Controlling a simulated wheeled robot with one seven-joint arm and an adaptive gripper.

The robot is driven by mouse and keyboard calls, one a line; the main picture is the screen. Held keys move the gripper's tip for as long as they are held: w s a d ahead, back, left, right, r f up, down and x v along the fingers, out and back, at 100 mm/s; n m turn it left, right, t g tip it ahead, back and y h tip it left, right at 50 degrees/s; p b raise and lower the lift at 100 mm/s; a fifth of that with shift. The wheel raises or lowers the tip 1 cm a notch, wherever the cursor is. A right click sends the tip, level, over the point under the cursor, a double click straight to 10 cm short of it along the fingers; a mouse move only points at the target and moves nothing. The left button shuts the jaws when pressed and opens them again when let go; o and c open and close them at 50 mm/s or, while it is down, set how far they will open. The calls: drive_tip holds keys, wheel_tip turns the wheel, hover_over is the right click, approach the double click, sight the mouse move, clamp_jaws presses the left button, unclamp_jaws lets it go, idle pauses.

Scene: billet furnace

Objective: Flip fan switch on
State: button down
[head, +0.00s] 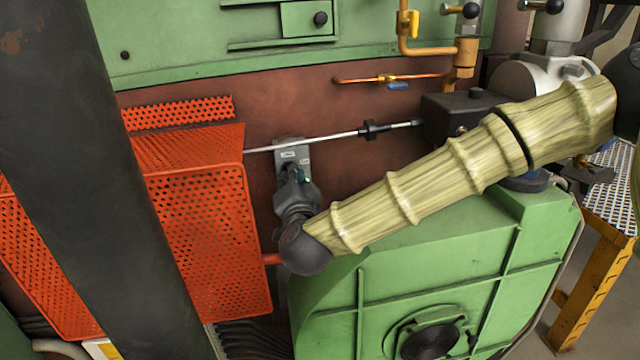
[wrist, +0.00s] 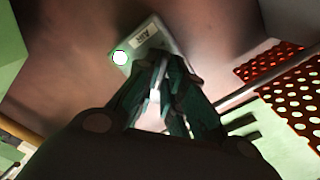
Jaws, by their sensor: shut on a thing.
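The fan switch is a small grey box (head: 292,155) with a white label, on the reddish-brown wall in the head view. In the wrist view its plate (wrist: 143,43) shows a small label and a bright white round spot near one corner. My gripper (head: 292,174) is at the lower part of the box, its fingers (wrist: 167,62) brought together against the plate. It is shut on the fan switch. The fingers hide the switch's moving part, so its position cannot be read. A small green spot shows beside the fingers in the head view.
An orange perforated guard (head: 205,220) stands close left of the switch. A metal rod (head: 335,137) crosses the box to a dark block on the right. A green blower housing (head: 430,270) lies below my arm. A dark column fills the left foreground.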

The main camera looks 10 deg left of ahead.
drive_tip(key=shift+a+m+b, duration=0.15)
drive_tip(key=shift+m+b, duration=0.2)
drive_tip(key=shift+m, duration=0.25)
drive_tip(key=shift+r, duration=0.15)
drive_tip(key=c, duration=1.7)
unclamp_jaws()
drive_tip(key=shift+a, duration=0.1)
drive_tip(key=shift+o, duration=0.9)
drive_tip(key=shift+a, duration=0.2)
drive_tip(key=v, duration=1.2)
drive_tip(key=shift+s+d, duration=0.2)
drive_tip(key=shift+s, duration=0.05)
drive_tip(key=shift+d+m, duration=0.1)
drive_tip(key=shift+m, duration=0.2)
